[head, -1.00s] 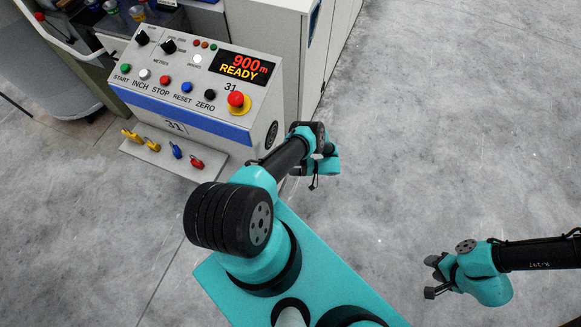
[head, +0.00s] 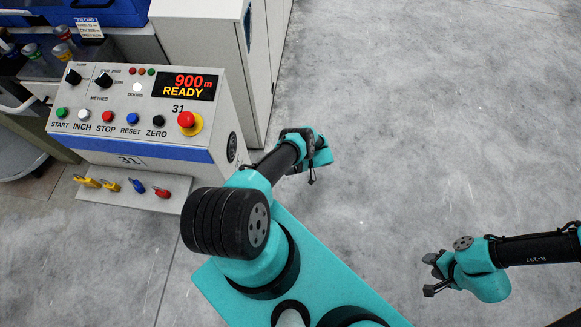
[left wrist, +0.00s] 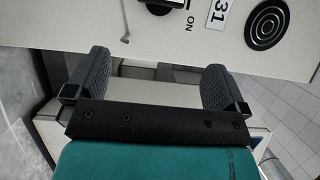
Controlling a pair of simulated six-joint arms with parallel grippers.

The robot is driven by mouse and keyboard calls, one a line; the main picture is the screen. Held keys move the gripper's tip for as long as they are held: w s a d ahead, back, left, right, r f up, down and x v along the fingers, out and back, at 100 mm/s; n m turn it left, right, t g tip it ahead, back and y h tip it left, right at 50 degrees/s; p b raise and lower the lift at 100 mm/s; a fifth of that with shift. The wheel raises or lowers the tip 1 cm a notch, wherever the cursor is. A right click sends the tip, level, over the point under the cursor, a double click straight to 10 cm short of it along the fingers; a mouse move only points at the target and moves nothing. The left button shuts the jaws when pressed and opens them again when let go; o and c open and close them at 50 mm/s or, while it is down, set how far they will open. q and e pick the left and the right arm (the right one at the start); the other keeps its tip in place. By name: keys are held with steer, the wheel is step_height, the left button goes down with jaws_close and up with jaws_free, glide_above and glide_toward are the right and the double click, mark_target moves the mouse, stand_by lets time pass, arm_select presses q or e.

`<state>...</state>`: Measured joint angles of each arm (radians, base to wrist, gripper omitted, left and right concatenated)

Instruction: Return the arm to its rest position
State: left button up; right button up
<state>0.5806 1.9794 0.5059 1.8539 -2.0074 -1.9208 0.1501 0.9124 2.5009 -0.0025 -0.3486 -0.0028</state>
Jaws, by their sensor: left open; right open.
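My left arm (head: 270,165) reaches up from my base toward the right side of the control console (head: 150,150). Its gripper is largely hidden behind its own wrist in the head view. In the left wrist view my left gripper (left wrist: 156,88) is open, its two dark fingers wide apart with nothing between them. My right gripper (head: 430,275) is at the lower right of the head view. It is open and empty above bare floor, its arm coming in from the right edge.
The console carries coloured buttons, a red emergency stop (head: 187,120) and a display (head: 187,86) reading 900 m READY. A pale cabinet (head: 225,50) stands behind. The grey floor (head: 440,120) at right is clear.

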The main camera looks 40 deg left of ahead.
stand_by(0.4)
arm_select(q)
steer(key=w+a+r+m+t+y, duration=0.4)
steer(key=w+a+r+t+y, duration=0.15)
steer(key=w+t, duration=0.6)
steer(key=w+d+r+m+t+h, duration=0.2)
steer(key=w+d+r+t+h, duration=0.4)
steer(key=t, duration=0.3)
steer(key=s+d+r+m+h, duration=0.2)
steer(key=s+d+r+h, duration=0.6)
steer(key=d, duration=0.3)
steer(key=s+d+r+m+g+h, duration=0.1)
steer(key=s+d+r+g+h, duration=0.1)
steer(key=s+d+r, duration=0.2)
steer(key=s+d+r+g+h, duration=0.2)
steer(key=s+d+r, duration=0.2)
steer(key=s, duration=0.5)
step_height(320, 180, up, 2)
steer(key=shift+s+r+m, duration=0.1)
steer(key=shift+s+m, duration=0.25)
steer(key=shift+m, duration=0.05)
